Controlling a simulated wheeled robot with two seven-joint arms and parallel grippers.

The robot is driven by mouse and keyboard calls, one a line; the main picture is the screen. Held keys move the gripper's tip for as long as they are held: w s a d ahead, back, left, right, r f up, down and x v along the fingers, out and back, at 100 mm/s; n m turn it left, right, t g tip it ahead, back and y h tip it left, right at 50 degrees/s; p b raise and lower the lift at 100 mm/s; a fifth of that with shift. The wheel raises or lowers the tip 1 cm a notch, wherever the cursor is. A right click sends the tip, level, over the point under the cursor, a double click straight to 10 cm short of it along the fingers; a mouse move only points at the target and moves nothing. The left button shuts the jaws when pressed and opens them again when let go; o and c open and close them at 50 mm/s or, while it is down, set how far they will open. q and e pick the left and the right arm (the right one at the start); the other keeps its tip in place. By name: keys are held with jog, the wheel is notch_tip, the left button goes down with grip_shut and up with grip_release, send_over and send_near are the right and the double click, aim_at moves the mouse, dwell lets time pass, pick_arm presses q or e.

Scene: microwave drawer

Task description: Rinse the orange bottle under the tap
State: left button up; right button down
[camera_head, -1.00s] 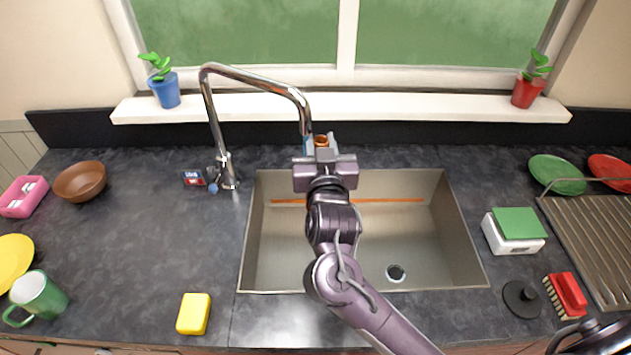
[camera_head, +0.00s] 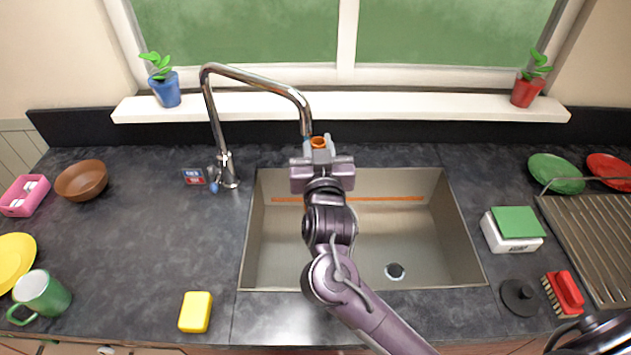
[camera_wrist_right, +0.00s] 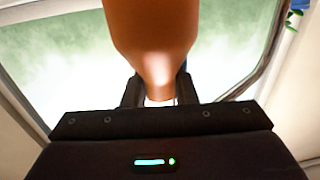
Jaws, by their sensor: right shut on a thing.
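The orange bottle (camera_head: 318,142) is mostly hidden behind my right gripper (camera_head: 320,160) in the head view; only its top shows, close to the end of the tap's spout. In the right wrist view the bottle (camera_wrist_right: 152,35) fills the upper middle, and the right gripper (camera_wrist_right: 160,92) is shut on its narrow part. The chrome tap (camera_head: 215,115) stands behind the sink's left side and its spout (camera_head: 305,118) arches right, ending just beside the bottle's top. I cannot tell whether water runs.
The sink (camera_head: 265,235) lies below the right arm, with a drain (camera_head: 395,271). A yellow sponge (camera_head: 195,312) lies at front left. A scale-like white box with a green top (camera_head: 517,221), a black disc (camera_head: 520,297) and a red brush (camera_head: 568,290) stand right. The windowsill (camera_head: 350,106) runs behind.

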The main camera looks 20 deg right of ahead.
jog(key=shift+d, duration=0.3)
jog(key=shift+s+d+r+p, duration=0.1)
jog(key=shift+s+d+p, duration=0.15)
jog(key=shift+s, duration=0.45)
jog(key=shift+s+d+p, duration=0.1)
jog(key=shift+s+p, duration=0.15)
jog(key=shift+s, duration=0.4)
jog(key=shift+s+d+p, duration=0.15)
jog(key=shift+s+d, duration=0.05)
jog(key=shift+s, duration=0.65)
jog(key=shift+s+d+p, duration=0.15)
jog(key=shift+s+d, duration=0.05)
jog(key=shift+s, duration=0.6)
jog(key=shift+s+d+p, duration=0.15)
jog(key=shift+s+d, duration=0.05)
jog(key=shift+s, duration=0.65)
jog(key=s+d+r+p, duration=0.1)
jog(key=s+r+p, duration=0.3)
jog(key=s, duration=0.1)
